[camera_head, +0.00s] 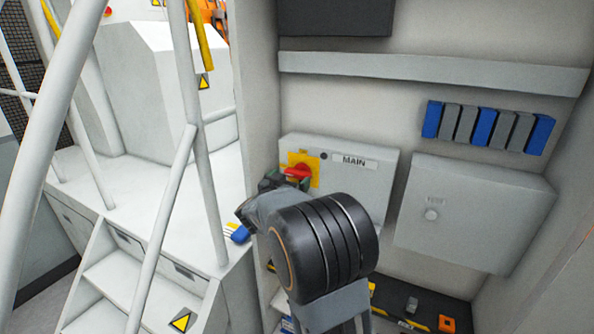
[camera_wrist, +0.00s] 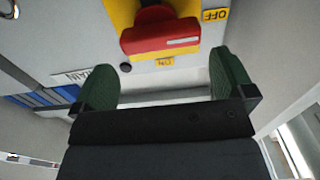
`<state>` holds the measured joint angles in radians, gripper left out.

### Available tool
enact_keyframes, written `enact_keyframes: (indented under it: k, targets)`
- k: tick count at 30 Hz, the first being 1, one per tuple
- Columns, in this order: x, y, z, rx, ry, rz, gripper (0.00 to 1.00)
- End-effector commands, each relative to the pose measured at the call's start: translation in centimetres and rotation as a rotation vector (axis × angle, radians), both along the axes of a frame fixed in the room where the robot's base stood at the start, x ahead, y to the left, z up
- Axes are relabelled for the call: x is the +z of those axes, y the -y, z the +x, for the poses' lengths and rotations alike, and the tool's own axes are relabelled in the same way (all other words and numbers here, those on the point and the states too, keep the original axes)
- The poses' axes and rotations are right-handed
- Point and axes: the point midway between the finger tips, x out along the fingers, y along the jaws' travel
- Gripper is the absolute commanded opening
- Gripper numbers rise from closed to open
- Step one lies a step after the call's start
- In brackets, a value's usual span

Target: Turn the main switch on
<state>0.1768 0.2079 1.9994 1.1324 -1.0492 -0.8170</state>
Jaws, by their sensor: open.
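The main switch has a red rotary handle (camera_head: 297,172) on a yellow plate (camera_head: 313,160), mounted on a grey box marked MAIN (camera_head: 354,161). In the wrist view the red handle (camera_wrist: 158,37) lies crosswise, its white stripe on the right, towards the side with the OFF label (camera_wrist: 215,14). The ON label (camera_wrist: 165,62) is below the handle there. My gripper (camera_head: 285,183) is at the switch, partly hidden by my own wrist. In the wrist view its green fingertips (camera_wrist: 165,82) are wide apart and empty. The handle appears just beyond them; contact cannot be seen.
A shelf ledge (camera_head: 430,73) runs overhead. White steps (camera_head: 128,275) and railings (camera_head: 205,150) are at the left. Small items lie on a dark surface below.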

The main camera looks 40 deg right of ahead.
Motion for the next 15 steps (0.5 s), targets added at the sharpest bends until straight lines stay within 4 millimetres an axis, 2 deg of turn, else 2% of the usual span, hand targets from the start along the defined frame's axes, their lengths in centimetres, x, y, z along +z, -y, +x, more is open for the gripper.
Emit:
enact_keyframes:
  k: [1,6,15]
  targets:
    - [0.1,0.9,0.4,-0.004,-0.001,0.0,1.0]
    - [0.1,3.0,1.6,-0.002,-0.001,0.0,1.0]
    - [0.0,4.8,2.6,0.0,0.001,0.0,1.0]
